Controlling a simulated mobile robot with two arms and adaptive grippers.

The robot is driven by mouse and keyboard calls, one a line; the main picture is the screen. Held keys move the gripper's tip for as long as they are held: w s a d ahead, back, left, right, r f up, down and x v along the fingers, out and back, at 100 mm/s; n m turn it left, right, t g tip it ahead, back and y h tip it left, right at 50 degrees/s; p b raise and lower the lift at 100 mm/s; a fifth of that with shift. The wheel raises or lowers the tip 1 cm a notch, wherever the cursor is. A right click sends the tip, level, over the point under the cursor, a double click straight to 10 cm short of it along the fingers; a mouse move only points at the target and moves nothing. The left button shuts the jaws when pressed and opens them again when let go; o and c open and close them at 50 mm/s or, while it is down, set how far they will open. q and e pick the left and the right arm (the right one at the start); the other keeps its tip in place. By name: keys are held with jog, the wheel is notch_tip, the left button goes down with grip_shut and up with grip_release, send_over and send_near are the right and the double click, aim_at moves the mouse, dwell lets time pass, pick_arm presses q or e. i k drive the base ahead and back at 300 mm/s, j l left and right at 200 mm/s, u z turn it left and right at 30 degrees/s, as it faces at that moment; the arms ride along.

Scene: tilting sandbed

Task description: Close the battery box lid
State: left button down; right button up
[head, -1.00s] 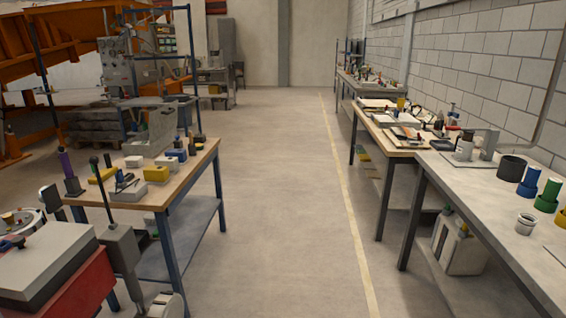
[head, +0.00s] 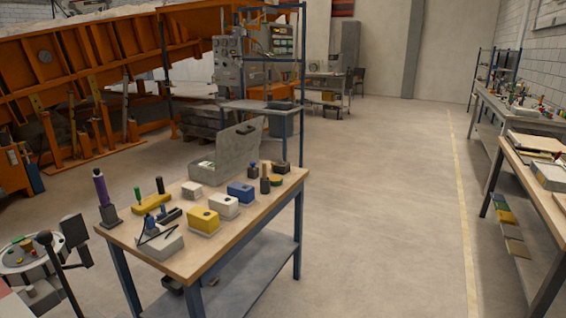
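A grey box with a raised lid stands at the far left edge of the wooden-topped table, and it looks like the battery box (head: 203,178). Its lid (head: 230,140) is open, standing up and leaning back above the box. The inside is too small to make out. Neither of my grippers shows in the head view.
The wooden table (head: 190,258) carries yellow, white and blue blocks, dark upright pieces and a purple-handled tool (head: 101,189) in a stand. A round-topped stand (head: 28,258) is at lower left. Open floor (head: 385,200) lies right of the table.

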aim_at(235, 143)
jog(key=i+l+u, duration=0.7)
jog(key=l, duration=0.35)
jog(key=i+l+u, duration=0.15)
jog(key=u, duration=0.35)
jog(key=i+l+u, duration=0.2)
jog(key=u, duration=0.25)
